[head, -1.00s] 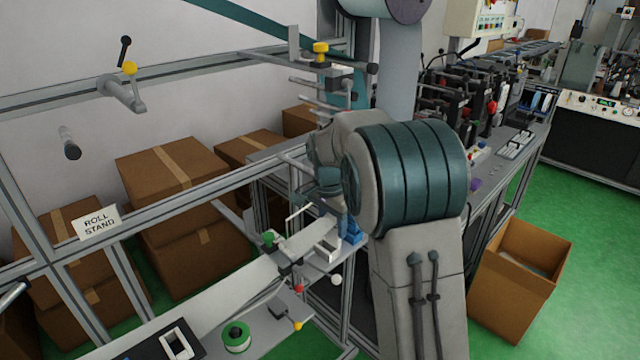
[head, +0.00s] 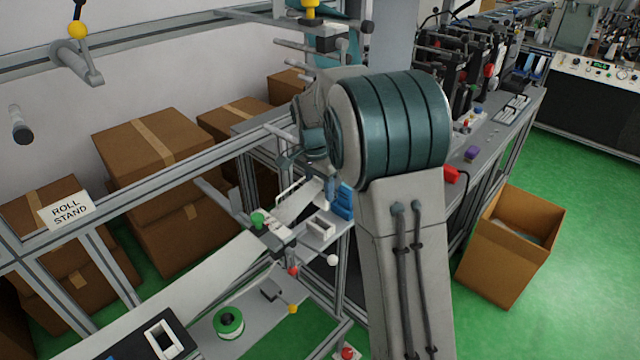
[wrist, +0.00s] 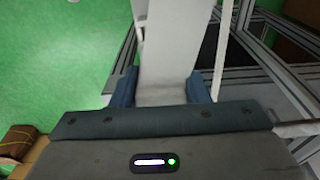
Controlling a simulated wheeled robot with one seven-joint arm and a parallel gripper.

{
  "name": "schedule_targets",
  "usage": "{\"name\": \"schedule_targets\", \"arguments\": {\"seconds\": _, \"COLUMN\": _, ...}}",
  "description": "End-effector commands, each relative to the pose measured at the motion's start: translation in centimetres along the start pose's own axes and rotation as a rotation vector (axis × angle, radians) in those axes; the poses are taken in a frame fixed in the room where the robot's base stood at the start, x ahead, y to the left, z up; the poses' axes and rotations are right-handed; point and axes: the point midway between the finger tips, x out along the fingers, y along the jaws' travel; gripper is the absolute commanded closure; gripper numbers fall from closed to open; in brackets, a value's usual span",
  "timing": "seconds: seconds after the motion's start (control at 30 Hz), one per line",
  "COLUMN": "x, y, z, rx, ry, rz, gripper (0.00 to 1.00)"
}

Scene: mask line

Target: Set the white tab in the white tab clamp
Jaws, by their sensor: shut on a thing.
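The white tab (wrist: 165,50) is a pale strip running up from between the blue fingertips of my gripper (wrist: 160,90) in the wrist view. My gripper is shut on it. In the head view my gripper is mostly hidden behind my arm, above the small plate at the frame. A small whitish block (head: 320,228) and a lever with a white ball (head: 333,260) are at that plate. I cannot tell for sure which part is the white tab clamp.
A roller with a green knob (head: 258,220) and a red ball (head: 293,271) stands left of the plate. A blue block (head: 343,202) is close behind my gripper. A green spool (head: 229,323) sits on the lower shelf. An open carton (head: 510,247) stands right, on free green floor.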

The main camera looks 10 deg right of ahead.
Motion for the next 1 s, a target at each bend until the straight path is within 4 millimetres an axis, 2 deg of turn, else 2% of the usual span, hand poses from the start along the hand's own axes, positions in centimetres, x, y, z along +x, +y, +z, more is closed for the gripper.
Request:
{"name": "schedule_targets", "arguments": {"seconds": 0.1, "x": 1.2, "y": 0.0, "z": 0.1, "rx": 0.0, "ry": 0.0, "rz": 0.0, "gripper": 0.81}}
{"name": "schedule_targets", "arguments": {"seconds": 1.0, "x": 7.4, "y": 0.0, "z": 0.9, "rx": 0.0, "ry": 0.0, "rz": 0.0, "gripper": 0.81}}
